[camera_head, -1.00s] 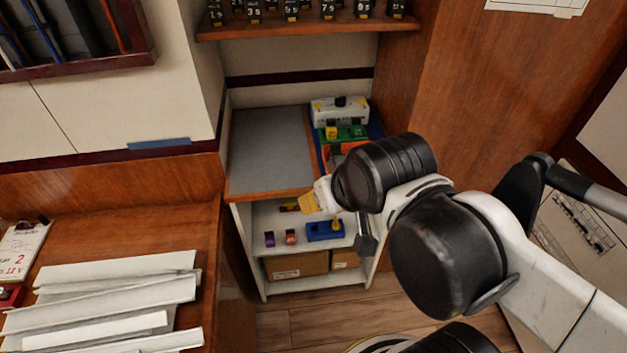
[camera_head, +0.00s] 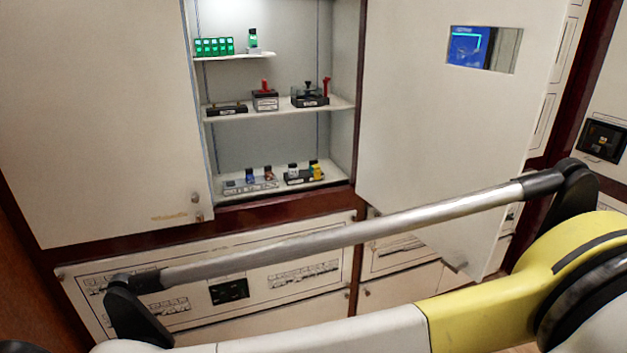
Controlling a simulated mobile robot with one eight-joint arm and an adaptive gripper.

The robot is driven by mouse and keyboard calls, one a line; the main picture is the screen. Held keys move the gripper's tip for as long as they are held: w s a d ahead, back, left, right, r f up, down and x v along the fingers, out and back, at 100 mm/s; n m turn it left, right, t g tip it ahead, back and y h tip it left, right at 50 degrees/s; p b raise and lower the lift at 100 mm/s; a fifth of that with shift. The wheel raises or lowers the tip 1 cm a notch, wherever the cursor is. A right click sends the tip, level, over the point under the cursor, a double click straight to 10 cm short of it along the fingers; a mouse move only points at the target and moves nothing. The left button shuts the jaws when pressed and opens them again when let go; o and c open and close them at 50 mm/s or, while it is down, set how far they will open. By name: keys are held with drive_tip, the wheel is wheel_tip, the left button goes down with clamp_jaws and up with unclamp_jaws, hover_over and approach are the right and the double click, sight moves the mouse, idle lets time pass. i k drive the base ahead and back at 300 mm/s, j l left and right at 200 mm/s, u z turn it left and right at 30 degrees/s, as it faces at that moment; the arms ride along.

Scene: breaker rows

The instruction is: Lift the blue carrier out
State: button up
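No thing that I can surely call the blue carrier shows in the current head view. A small blue piece (camera_head: 250,175) stands upright at the left of the lowest shelf (camera_head: 305,182) in an open wall cabinet, but it is too small to tell what it is. My gripper is out of view; only pale and yellow links of my arm and a grey bar cross the lower part of the picture.
The middle shelf (camera_head: 230,115) holds dark devices with red or black knobs. The top shelf (camera_head: 240,57) holds a green block (camera_head: 214,47) and a small green-and-white item (camera_head: 253,40). A white cabinet door (camera_head: 440,120) with a small window stands at right.

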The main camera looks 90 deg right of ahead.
sight(249, 172)
drive_tip(key=z, duration=2.6)
drive_tip(key=i+j+z, duration=0.2)
drive_tip(key=i+j, duration=0.15)
drive_tip(key=i, duration=0.3)
drive_tip(key=i+j+z, duration=0.2)
drive_tip(key=i+j, duration=0.3)
drive_tip(key=i, duration=0.15)
